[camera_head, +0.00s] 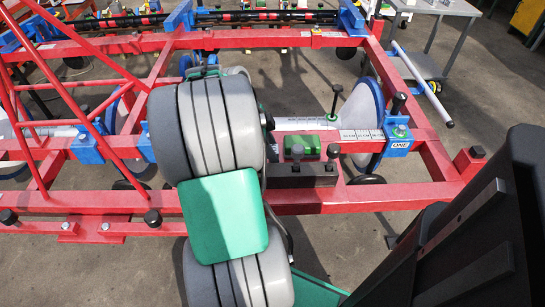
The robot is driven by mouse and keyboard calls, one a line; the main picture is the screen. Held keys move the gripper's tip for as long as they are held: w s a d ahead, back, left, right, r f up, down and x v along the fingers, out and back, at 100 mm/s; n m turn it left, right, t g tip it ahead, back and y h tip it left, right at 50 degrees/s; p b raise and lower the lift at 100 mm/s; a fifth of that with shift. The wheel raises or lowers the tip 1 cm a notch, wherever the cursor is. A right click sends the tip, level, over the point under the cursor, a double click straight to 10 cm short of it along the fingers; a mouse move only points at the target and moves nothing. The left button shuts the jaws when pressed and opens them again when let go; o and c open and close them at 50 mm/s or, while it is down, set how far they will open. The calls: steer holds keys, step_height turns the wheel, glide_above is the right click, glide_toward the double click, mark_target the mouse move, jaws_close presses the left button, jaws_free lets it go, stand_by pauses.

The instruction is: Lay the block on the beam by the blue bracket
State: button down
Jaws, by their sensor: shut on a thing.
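A small green block (302,144) shows just right of my arm's grey links. It is over the red frame beside the white scale strip. My dark gripper (314,152) lies at its near side and is shut on it, though the arm and the gripper body hide part of the grip. I cannot tell whether the block touches the beam below. The red beam (405,191) runs across the near side, below the bracket.
A large pale wheel disc (362,112) stands left of the bracket. A black-knobbed pin (336,98) rises behind the block. Another blue bracket (88,146) sits at the left, near slanting red bars. A grey table (430,6) is at the back right.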

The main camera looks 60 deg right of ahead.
step_height(320, 180, down, 2)
steer(key=shift+f, duration=0.1)
steer(key=shift+f+b, duration=0.2)
steer(key=shift+b, duration=0.1)
steer(key=c, duration=1.2)
jaws_free()
steer(key=shift+r, duration=0.15)
